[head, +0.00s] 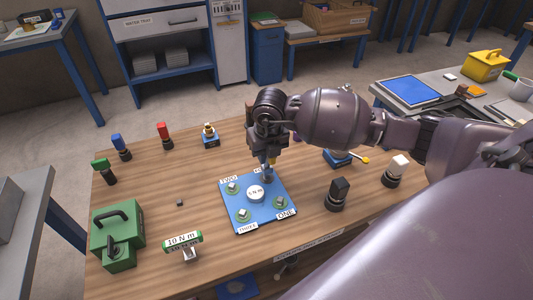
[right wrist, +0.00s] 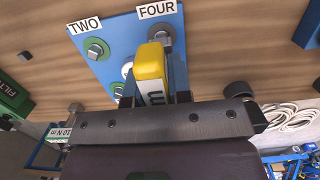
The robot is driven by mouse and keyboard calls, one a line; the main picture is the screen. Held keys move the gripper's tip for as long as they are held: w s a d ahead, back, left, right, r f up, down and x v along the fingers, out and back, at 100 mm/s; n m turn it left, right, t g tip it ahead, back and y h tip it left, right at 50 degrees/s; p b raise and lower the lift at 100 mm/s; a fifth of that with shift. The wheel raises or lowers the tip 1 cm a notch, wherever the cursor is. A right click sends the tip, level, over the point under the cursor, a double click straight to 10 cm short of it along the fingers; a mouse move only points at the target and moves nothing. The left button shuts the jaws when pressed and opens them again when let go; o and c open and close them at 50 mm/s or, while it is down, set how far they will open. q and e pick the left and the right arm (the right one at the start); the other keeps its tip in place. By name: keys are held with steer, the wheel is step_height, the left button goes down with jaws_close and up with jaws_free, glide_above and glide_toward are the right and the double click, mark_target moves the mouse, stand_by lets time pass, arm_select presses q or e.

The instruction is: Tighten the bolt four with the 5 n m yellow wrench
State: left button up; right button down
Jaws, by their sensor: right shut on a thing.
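The blue plate (head: 235,222) lies on the wooden table, with bolts beside labels TWO, THREE and ONE and a round white disc (head: 255,192) in the middle. The FOUR corner is mostly hidden behind my right gripper (head: 268,155) in the head view. In the right wrist view, bolt four (right wrist: 160,33) sits beside its FOUR label. My right gripper is shut on the yellow wrench (right wrist: 152,65), which covers part of the plate close to bolt four. I cannot tell whether the wrench touches the bolt. My left gripper is not in view.
A green 10 N m wrench (head: 184,241) stands at the table's front. A green case (head: 118,232) is at the front left. The table left of the plate is mostly clear.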

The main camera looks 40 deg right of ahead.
stand_by(0.4)
steer(key=shift+f+b, duration=0.55)
steer(key=shift+f, duration=0.7)
stand_by(0.4)
steer(key=c, duration=1)
jaws_free()
steer(key=shift+o, duration=0.2)
steer(key=shift+r, duration=0.35)
steer(key=r, duration=0.3)
steer(key=r+p, duration=0.1)
steer(key=r, duration=0.2)
steer(key=s+r, duration=0.1)
steer(key=r, duration=0.2)
steer(key=shift+s+a+r, duration=0.1)
steer(key=shift+a+r, duration=0.05)
steer(key=shift+r, duration=0.05)
steer(key=shift+s+r, duration=0.1)
steer(key=shift+r, duration=0.25)
